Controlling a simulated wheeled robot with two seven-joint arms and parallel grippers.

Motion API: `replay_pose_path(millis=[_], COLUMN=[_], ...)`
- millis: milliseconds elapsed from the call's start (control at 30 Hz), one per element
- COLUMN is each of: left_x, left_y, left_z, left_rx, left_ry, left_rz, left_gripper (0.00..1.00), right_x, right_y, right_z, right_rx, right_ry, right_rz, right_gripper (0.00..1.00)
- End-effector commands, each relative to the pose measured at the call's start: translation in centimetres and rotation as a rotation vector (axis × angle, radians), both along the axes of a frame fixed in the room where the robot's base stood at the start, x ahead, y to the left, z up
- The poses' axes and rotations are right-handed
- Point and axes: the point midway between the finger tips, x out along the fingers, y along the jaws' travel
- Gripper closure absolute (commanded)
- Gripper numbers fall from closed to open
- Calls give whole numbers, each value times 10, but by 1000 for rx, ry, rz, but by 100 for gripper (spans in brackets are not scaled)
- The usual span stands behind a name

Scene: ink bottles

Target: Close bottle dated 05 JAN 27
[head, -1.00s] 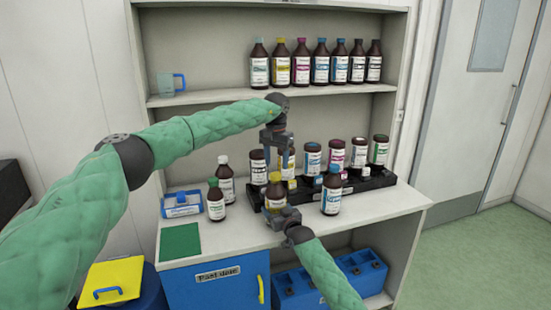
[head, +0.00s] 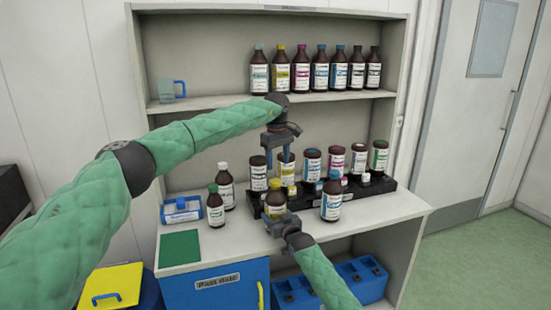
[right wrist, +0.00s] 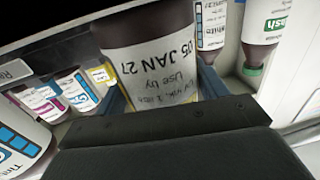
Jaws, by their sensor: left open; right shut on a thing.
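The brown bottle (head: 275,205) has a pale label and a yellow cap (head: 275,184) on top. In the right wrist view, the bottle (right wrist: 150,60) fills the space between the fingers, and its upside-down label reads "05 JAN 27" and "Use by". My right gripper (head: 282,222) is shut on this bottle's body from the front, holding it upright. How tightly the cap sits cannot be told.
A black rack (head: 384,187) with several brown bottles stands behind. A blue-capped bottle (head: 331,202) is close on the right. A green-capped bottle (head: 215,208) and a white-capped one (head: 226,188) stand left. A green mat (head: 180,248) lies front left. More bottles line the upper shelf (head: 210,104).

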Motion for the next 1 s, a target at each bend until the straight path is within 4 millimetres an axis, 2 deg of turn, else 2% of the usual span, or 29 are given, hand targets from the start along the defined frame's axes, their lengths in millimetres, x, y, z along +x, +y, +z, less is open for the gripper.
replay_pose_path(millis=[1000], left_x=[1], left_y=[3], left_z=[7], left_rx=[-2], left_ry=[45], left_rz=[1479], left_gripper=[44], right_x=[0], right_y=[0], right_z=[0], right_rx=[0], right_ry=[0], right_rz=[0], right_gripper=[92])
